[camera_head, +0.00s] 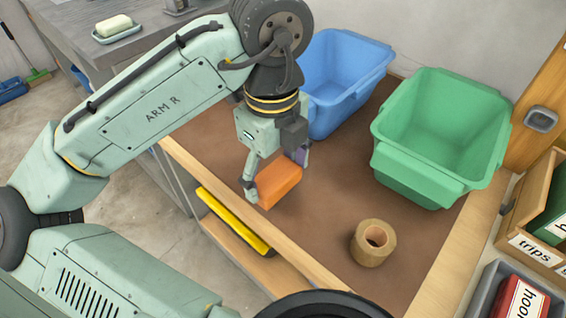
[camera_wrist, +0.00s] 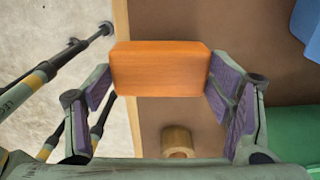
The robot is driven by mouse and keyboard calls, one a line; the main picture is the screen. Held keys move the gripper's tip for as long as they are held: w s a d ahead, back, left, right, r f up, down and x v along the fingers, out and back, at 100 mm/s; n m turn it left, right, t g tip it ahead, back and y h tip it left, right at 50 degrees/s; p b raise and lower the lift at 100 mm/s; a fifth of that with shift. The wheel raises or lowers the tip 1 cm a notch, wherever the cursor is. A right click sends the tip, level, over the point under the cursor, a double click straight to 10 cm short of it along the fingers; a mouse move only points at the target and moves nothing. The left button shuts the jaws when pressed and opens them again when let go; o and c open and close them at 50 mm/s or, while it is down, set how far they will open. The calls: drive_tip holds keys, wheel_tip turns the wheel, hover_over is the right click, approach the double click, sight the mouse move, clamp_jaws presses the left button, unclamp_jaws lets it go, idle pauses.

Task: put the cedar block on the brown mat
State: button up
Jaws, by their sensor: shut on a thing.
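The cedar block (camera_head: 281,186) is an orange block held between the fingers of my gripper (camera_head: 276,178). In the wrist view the block (camera_wrist: 160,68) spans the gap between the purple finger pads of my gripper (camera_wrist: 158,85). The brown mat (camera_head: 330,215) covers the bench top inside a pale wooden edge. In the wrist view the block overlaps the wooden edge and the left margin of the mat (camera_wrist: 220,125). I cannot tell how high the block is above the mat.
A blue bin (camera_head: 350,85) stands behind my gripper, and a green bin (camera_head: 428,172) stands to the right. A tape roll (camera_head: 372,243) sits on the front part of the mat. The mat between block, bins and roll is clear. A yellow item (camera_head: 232,220) lies below the wooden edge.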

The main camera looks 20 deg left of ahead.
sight(282, 160)
drive_tip(key=w, duration=0.3)
drive_tip(key=shift+w+a+f, duration=0.1)
drive_tip(key=shift+w+f, duration=0.05)
drive_tip(key=shift+w, duration=0.05)
drive_tip(key=shift+f, duration=1.75)
drive_tip(key=shift+f, duration=0.15)
drive_tip(key=o, duration=1.2)
wheel_tip(282, 160, up, 12)
drive_tip(key=shift+r+p, duration=0.2)
drive_tip(key=shift+p, duration=0.3)
